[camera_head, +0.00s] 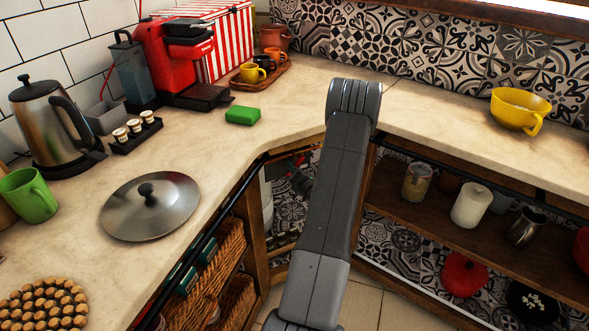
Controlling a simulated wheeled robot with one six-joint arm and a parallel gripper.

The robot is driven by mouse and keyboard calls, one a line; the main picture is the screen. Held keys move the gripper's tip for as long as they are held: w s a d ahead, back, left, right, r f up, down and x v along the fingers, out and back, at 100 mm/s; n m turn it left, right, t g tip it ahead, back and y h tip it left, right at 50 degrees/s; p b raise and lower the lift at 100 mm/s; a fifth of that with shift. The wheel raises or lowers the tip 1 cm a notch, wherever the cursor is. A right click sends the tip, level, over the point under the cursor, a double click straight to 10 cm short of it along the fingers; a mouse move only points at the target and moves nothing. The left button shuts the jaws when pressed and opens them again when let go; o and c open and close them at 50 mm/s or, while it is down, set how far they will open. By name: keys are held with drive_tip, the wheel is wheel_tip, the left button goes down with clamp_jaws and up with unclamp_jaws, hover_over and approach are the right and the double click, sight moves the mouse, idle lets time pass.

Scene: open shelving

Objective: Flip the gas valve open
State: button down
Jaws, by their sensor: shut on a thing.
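My arm crosses the middle of the camera_head view and bends down into the corner opening under the counter. A dark grey part of my gripper (300,181) shows there, just left of my arm link. It is shut on what seems to be the gas valve (299,160), a small red and dark piece right above it. My arm link hides the fingertips and much of the valve, so the valve's angle cannot be told. A white upright body (267,197), perhaps the gas tank, stands at the left of the opening.
The countertop (290,95) overhangs the opening. A wooden post (251,225) and wicker baskets (215,265) stand at its left. A shelf (440,225) with jars and a white canister (471,205) is at the right. A pot lid (150,208) and green sponge (242,115) lie on the counter.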

idle(0.4)
drive_tip(key=c, duration=1.4)
unclamp_jaws()
drive_tip(key=shift+r, duration=0.1)
